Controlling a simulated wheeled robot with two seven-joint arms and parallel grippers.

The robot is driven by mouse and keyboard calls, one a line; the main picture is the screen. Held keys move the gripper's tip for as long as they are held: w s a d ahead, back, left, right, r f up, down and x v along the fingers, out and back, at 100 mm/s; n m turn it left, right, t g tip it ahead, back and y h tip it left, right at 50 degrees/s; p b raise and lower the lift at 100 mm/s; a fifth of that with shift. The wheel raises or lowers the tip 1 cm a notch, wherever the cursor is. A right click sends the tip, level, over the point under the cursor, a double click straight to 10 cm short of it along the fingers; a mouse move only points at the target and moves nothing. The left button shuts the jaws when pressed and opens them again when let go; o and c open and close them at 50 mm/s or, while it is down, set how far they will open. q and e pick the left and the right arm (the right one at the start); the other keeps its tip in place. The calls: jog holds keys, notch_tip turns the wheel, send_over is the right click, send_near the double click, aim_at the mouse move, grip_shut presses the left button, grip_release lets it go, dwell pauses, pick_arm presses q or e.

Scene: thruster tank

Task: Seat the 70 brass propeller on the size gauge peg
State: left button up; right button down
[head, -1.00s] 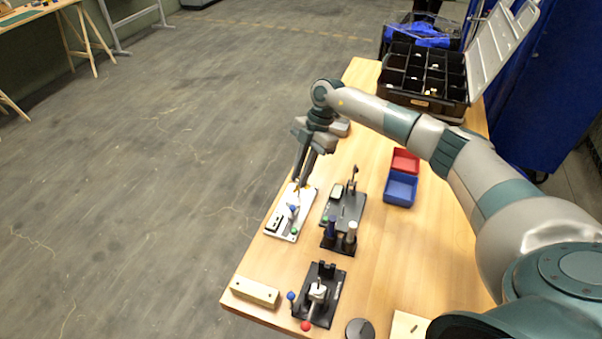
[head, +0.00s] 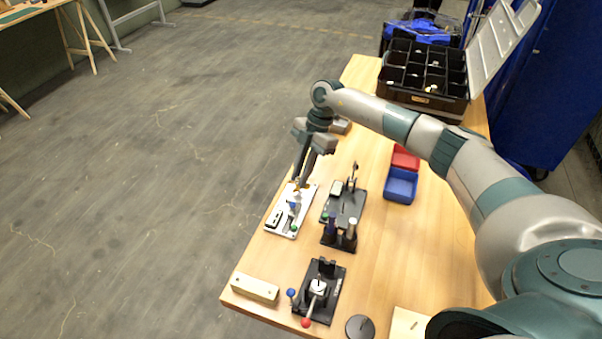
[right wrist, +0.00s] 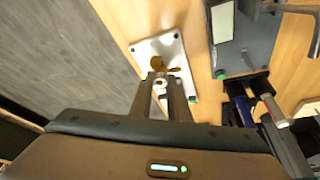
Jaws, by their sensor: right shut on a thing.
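The brass propeller (right wrist: 163,66) shows at the tips of my right gripper (right wrist: 161,82) in the right wrist view. In the head view my right gripper (head: 300,186) points down at the far end of a white plate, and the propeller is too small to make out well there. The right fingers are shut on the propeller. The white plate (head: 278,226), which appears to be the size gauge, also shows in the right wrist view (right wrist: 150,48). I cannot tell where the peg is or whether the propeller touches it. My left gripper is out of view.
A dark fixture (head: 349,206) with upright posts stands close right of the plate. Another black fixture (head: 326,277) and a wooden block (head: 255,289) are nearer. Red (head: 406,157) and blue (head: 400,186) bins and an open black compartment case (head: 420,98) lie right and behind.

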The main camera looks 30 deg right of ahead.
jog(key=shift+f, duration=1.1)
dwell(0.6)
jog(key=c, duration=1.6)
grip_release()
